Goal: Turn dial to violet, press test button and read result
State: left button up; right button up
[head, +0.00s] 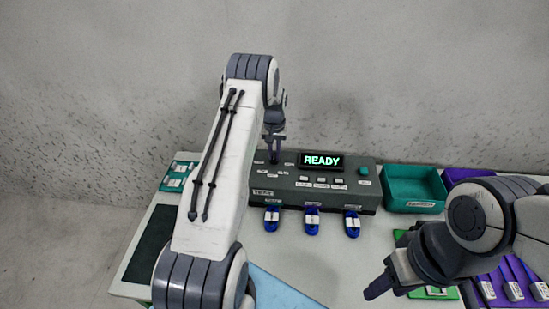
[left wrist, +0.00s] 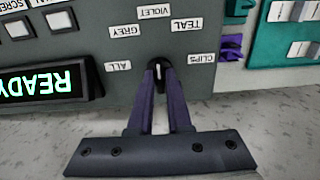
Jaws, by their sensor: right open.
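The dark grey tester (head: 290,199) stands against the wall, and its display (head: 322,160) reads READY in green. The black dial (left wrist: 158,64) shows in the left wrist view, ringed by the labels ALL, GREY, VIOLET (left wrist: 153,12), TEAL and CLIPS. A pale pointer mark shows on the dial between my fingers; its exact heading is hard to tell. My left gripper (left wrist: 159,72) has its purple fingers closed on both sides of the dial; it also shows in the head view (head: 274,152). A teal button (head: 363,171) sits at the tester's right. My right gripper (head: 376,284) is open, low at right.
Several white buttons (head: 320,180) line the tester's front. Three blue clip-like pieces (head: 312,221) lie before it. A teal bin (head: 413,206) and a purple bin (head: 458,176) stand at right. My left arm hides part of the table's left side.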

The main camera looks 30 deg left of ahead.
pick_arm(q)
jog(key=shift+s+d+f, duration=0.1)
jog(key=shift+d+f, duration=0.05)
jog(key=shift+f, duration=0.05)
jog(key=shift+o, duration=1.4)
jog(key=shift+r+p, duration=0.3)
jog(key=shift+r, duration=0.15)
jog(key=shift+r+p, duration=1.8)
jog(key=shift+r, duration=1.5)
